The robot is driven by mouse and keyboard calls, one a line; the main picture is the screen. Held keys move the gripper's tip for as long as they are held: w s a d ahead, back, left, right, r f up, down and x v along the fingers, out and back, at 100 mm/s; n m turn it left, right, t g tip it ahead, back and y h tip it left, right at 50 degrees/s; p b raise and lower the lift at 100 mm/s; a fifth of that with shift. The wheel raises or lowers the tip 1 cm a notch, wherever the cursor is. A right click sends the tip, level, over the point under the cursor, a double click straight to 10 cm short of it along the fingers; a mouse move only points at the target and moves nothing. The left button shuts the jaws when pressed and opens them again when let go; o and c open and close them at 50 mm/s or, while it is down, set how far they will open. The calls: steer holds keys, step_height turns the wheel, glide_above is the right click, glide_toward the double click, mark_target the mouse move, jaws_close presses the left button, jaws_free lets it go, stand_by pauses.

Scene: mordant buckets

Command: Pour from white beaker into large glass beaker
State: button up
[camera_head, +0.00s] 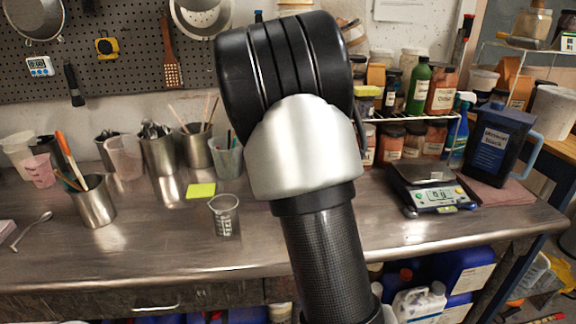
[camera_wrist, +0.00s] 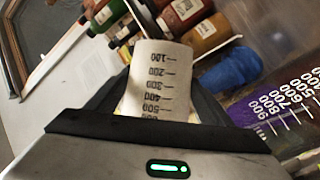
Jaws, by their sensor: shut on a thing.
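The white beaker (camera_wrist: 160,75) has black graduation marks and fills the middle of the wrist view. My gripper (camera_wrist: 152,100) is shut on it, with a dark finger along each side. Its lower part is hidden behind the gripper body, and I cannot see its contents. In the head view my arm hides both gripper and white beaker. A clear glass beaker (camera_head: 224,216) with white markings stands upright on the steel bench, left of my arm; I see no other glass beaker that is clearly larger.
The steel bench (camera_head: 150,250) holds metal cups with tools (camera_head: 94,203) at left and a yellow note pad (camera_head: 201,190). A digital scale (camera_head: 430,190) and a dark jug (camera_head: 497,143) stand at right. Jars and bottles fill the rack (camera_head: 425,118) behind. The front middle bench is clear.

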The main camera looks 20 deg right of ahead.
steer(key=shift+r+n+t, duration=0.3)
steer(key=shift+r+n, duration=0.2)
stand_by(1.7)
steer(key=shift+f+n, duration=0.4)
steer(key=shift+f, duration=0.05)
stand_by(1.3)
